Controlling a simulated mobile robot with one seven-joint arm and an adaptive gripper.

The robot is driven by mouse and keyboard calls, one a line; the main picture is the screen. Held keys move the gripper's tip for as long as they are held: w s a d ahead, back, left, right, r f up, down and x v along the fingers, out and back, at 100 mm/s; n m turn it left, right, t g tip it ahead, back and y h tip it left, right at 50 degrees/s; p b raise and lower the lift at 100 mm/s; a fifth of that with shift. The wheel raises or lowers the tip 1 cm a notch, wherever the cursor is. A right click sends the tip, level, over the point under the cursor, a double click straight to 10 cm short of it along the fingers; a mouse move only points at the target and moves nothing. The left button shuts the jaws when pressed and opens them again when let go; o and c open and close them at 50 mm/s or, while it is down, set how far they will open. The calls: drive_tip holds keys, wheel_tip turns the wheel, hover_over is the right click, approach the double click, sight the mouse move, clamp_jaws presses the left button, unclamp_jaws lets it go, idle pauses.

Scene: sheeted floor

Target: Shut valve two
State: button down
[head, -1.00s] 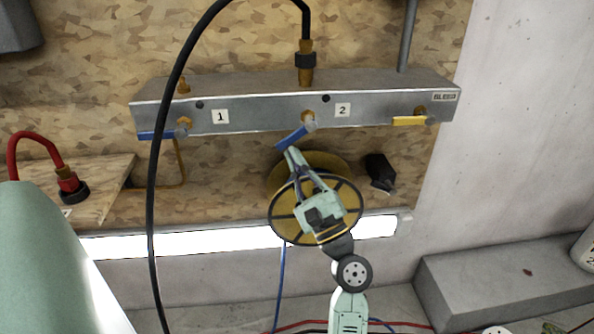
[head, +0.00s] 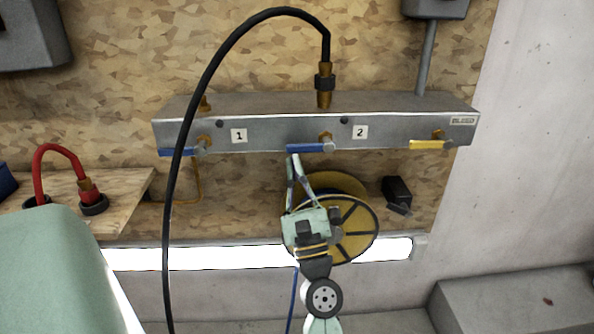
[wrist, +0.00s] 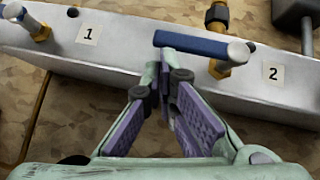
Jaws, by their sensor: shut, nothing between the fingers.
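Valve two has a blue lever (head: 305,148) on the front of the grey manifold (head: 280,132), left of the label "2" (head: 360,132). The lever lies about level, its free end pointing left from the brass stem. In the wrist view the same blue lever (wrist: 190,44) crosses above my fingertips. My gripper (head: 293,156) is shut and empty, its tips just below the lever's left end. The closed tips also show in the wrist view (wrist: 166,62); they seem to touch the lever's lower edge, but I cannot be sure.
Valve one's blue lever (head: 180,152) and a yellow lever (head: 425,144) by the bleed label are both level. A black hose (head: 187,125) arches in front of the manifold's left part. A yellow reel (head: 357,232) stands behind my gripper. A black block (head: 397,191) sits to the right.

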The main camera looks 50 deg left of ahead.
idle(0.5)
drive_tip(key=v, duration=1.2)
drive_tip(key=shift+r, duration=0.15)
